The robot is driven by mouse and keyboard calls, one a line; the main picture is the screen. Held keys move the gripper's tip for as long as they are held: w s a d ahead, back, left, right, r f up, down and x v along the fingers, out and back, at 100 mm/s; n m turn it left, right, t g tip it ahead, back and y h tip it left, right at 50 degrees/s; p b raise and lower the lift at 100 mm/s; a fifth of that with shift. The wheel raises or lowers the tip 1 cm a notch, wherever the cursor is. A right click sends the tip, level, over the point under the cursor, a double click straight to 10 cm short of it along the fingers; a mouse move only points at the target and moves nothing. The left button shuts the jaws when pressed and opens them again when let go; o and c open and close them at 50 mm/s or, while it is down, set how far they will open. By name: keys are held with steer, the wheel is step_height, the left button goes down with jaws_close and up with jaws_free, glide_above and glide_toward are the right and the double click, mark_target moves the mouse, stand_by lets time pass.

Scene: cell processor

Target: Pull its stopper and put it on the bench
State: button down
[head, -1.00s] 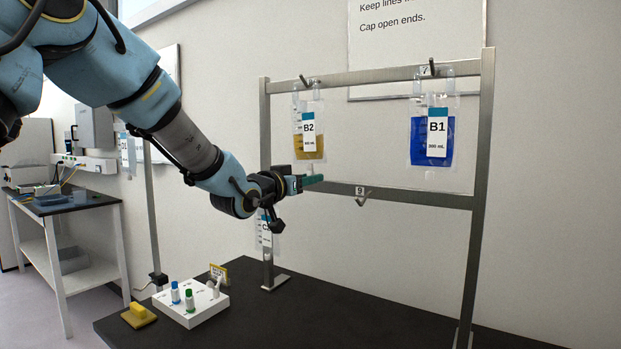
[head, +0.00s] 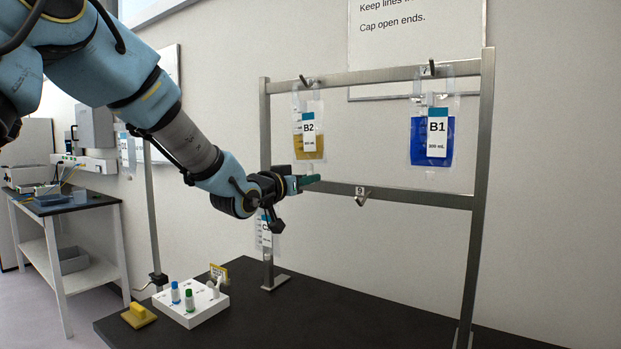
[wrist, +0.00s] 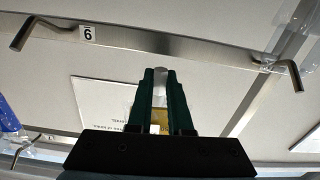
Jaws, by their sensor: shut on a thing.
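The bag B2 (head: 313,144) hangs upright from the rack's top bar, holding amber liquid. It also shows behind my fingers in the wrist view. My gripper (head: 316,179), with dark green fingers, is just below the bag's lower edge, near the lower rack bar. In the wrist view, my gripper (wrist: 160,80) is shut on a small pale piece (wrist: 160,74) between the fingertips. It looks like a stopper, but is mostly hidden by the fingers. The dark bench (head: 340,305) lies below.
The metal rack (head: 478,200) stands on the bench, with a hook (head: 361,197) on its lower bar. The blue bag B1 (head: 432,150) hangs at right. A white block (head: 205,310) with capped vials and a yellow block (head: 138,316) occupy the left bench. Bench middle is clear.

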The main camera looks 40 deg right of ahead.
steer(key=shift+f+b, duration=0.2)
steer(key=shift+b, duration=0.1)
stand_by(0.4)
steer(key=shift+f+b, duration=0.4)
steer(key=shift+b, duration=0.05)
steer(key=shift+s+f+b, duration=0.1)
steer(key=shift+f+b, duration=0.75)
